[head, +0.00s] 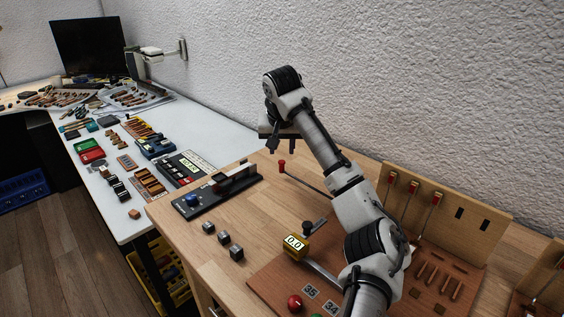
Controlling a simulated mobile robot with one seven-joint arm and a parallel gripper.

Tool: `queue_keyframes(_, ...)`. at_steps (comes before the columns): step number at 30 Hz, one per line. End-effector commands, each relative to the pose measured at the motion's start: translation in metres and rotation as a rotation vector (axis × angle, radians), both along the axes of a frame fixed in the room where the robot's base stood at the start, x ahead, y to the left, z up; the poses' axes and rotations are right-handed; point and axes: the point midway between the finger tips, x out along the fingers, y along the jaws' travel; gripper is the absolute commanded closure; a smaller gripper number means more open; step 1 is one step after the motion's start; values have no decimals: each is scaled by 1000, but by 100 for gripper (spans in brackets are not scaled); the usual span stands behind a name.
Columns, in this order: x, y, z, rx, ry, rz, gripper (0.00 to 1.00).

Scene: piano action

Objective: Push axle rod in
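My gripper (284,145) hangs in the air near the wall, above the back of the wooden bench. Its two dark fingers look apart, with nothing visible between them. A dark fixture (217,191) with a blue knob (192,201) and a raised grey-and-black part lies on the bench, below and left of my gripper. A thin dark rod (308,185) with a red end (282,164) slants just below my gripper, apart from it; its lower end is hidden behind my arm. I cannot tell which part is the axle rod.
Several small grey cubes (223,238) lie in front of the fixture. A yellow gauge (295,245) reading 0.0 and a red knob (295,303) are nearer. An upright wooden rack (475,213) with red-topped rods stands right. A white table (195,131) with many parts is left.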

Motion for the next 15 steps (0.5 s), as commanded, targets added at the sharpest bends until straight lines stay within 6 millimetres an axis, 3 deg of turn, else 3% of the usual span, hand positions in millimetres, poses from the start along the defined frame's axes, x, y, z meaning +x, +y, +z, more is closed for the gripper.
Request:
queue_keyframes(9,23,0,-56,-1,1,0,64)
queue_keyframes(15,31,0,-73,0,-1,0,64)
